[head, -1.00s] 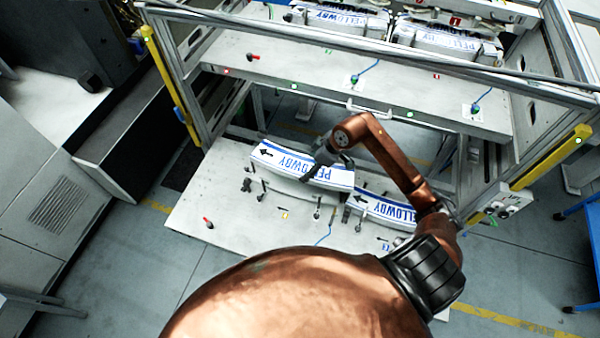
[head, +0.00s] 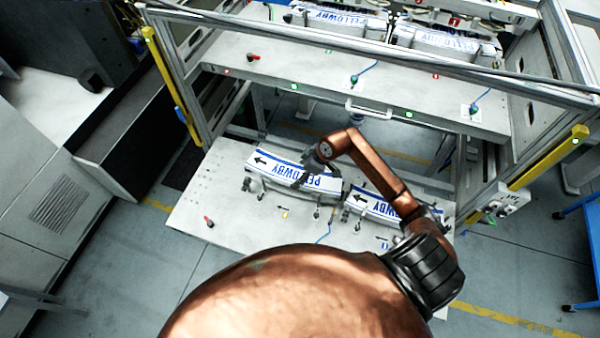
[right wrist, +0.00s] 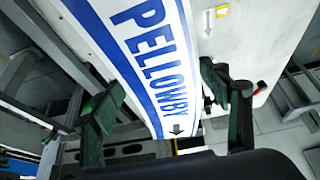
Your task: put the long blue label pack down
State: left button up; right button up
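The long blue label pack (head: 268,164), white with blue bands and PELLOWBY lettering, lies on the lower shelf (head: 205,195), among small posts, in the head view. Its lettered face fills the middle of the right wrist view (right wrist: 150,50). My right gripper (head: 312,170) is over the pack's right half. In the right wrist view its two fingers (right wrist: 162,80) stand wide apart, one on each side of the pack, with a gap on the right side. The pack's underside is hidden. My left gripper is not in view.
A second PELLOWBY pack (head: 367,203) lies just to the right, partly behind my right arm. Above is an upper shelf (head: 310,72) with more packs (head: 440,42) at its back. The lower shelf's front left is mostly clear, apart from a red-tipped knob (head: 208,221).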

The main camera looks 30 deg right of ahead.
jog(key=o, duration=0.5)
jog(key=shift+c, duration=0.2)
jog(key=b+v, duration=0.1)
jog(key=v, duration=1.1)
jog(key=shift+a, duration=0.15)
